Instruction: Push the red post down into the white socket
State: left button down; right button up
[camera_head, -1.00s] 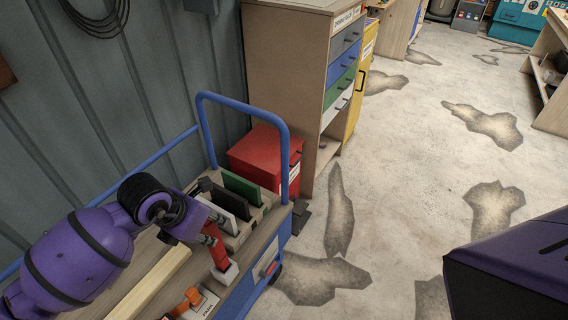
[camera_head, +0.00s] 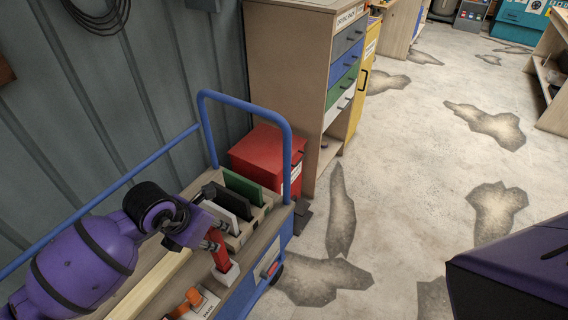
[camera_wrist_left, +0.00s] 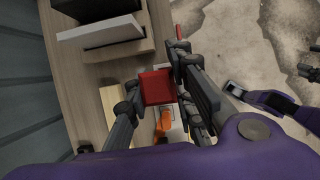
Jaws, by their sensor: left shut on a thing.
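My left gripper (camera_head: 214,240) is shut on the red post (camera_head: 221,258), with its fingers around the upper part. The post stands close to upright. Its lower end meets the white socket (camera_head: 228,275) near the cart's right edge; how deep it sits is hard to tell. In the left wrist view the post's red top (camera_wrist_left: 157,87) lies between the dark fingers, which hide most of the socket. A purple part of my other arm shows at the right of that view, with dark parts whose state is unclear.
A wooden rack holding a green panel (camera_head: 243,187) and white and dark ones stands just behind the gripper. An orange part (camera_head: 193,296) lies in front of the socket. The cart's blue rail (camera_head: 287,150) and a red box (camera_head: 266,152) are farther back.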

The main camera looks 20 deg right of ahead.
pick_arm(q)
jog(key=shift+f+b, duration=0.3)
jog(key=shift+f, duration=0.55)
pick_arm(e)
jog(key=shift+s+a+f, duration=0.25)
jog(key=shift+f, duration=0.2)
pick_arm(q)
jog(key=shift+f+b, duration=0.3)
jog(key=shift+f, duration=0.65)
pick_arm(e)
jog(key=shift+s+d+f, duration=0.25)
jog(key=shift+s+f, duration=0.25)
jog(key=shift+s, duration=0.1)
pick_arm(q)
jog(key=c, duration=1.4)
grip_release()
pick_arm(e)
jog(key=shift+a, duration=0.15)
pick_arm(q)
jog(key=shift+r, duration=0.1)
jog(key=v, duration=1.2)
pick_arm(e)
jog(key=shift+w+a+r, duration=0.1)
jog(key=shift+w+r, duration=0.1)
jog(key=shift+w, duration=0.85)
jog(key=shift+s, duration=0.1)
pick_arm(q)
jog(key=shift+s, duration=0.1)
